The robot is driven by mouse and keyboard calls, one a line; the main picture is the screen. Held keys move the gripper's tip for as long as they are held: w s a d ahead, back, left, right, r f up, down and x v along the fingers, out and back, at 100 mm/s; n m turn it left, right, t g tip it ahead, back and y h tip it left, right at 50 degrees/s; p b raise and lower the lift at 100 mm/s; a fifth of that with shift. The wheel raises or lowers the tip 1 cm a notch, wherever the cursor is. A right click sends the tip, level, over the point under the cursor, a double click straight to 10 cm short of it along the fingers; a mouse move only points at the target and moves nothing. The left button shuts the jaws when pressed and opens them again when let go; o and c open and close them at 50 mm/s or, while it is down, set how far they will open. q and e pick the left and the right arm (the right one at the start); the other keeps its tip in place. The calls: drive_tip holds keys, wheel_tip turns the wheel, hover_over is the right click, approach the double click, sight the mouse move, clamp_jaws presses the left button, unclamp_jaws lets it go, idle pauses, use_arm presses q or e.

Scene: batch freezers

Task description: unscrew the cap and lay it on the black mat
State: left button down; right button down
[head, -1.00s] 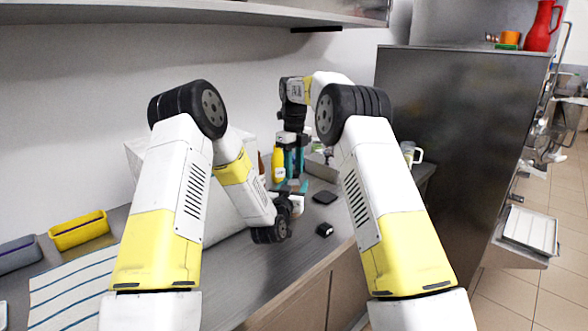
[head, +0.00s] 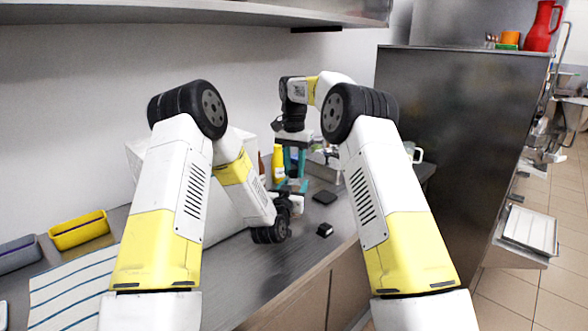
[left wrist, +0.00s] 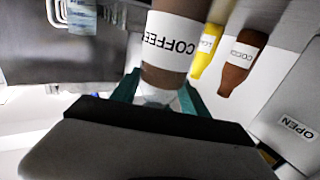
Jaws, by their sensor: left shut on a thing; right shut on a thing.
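My left gripper (head: 291,187) has its teal fingers shut around a container with a white COFFEE label, which shows in the left wrist view (left wrist: 172,38). In the head view that container is mostly hidden by the grippers. My right gripper (head: 294,168) points down just above the left one, its teal fingers shut on the cap, which is too small and covered to make out. The black mat (head: 324,197) is a small dark square on the counter, right of both grippers, and looks bare.
A yellow bottle (head: 279,164) and a brown bottle (left wrist: 240,62) stand close behind the grippers. A small black block (head: 325,230) lies in front of the mat. A yellow bin (head: 78,232) and a striped cloth (head: 72,285) are at left. A tall dark cabinet (head: 450,150) bounds the right.

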drive_tip(key=n, duration=0.4)
drive_tip(key=shift+n, duration=0.3)
drive_tip(key=n, duration=0.4)
drive_tip(key=shift+w+n, duration=0.1)
drive_tip(key=shift+n, duration=0.2)
drive_tip(key=n, duration=0.6)
drive_tip(key=shift+r+n, duration=0.1)
drive_tip(key=shift+n, duration=0.3)
drive_tip(key=n, duration=0.4)
drive_tip(key=shift+n, duration=0.3)
drive_tip(key=n, duration=0.8)
drive_tip(key=shift+n, duration=0.3)
drive_tip(key=n, duration=0.3)
drive_tip(key=shift+r, duration=0.15)
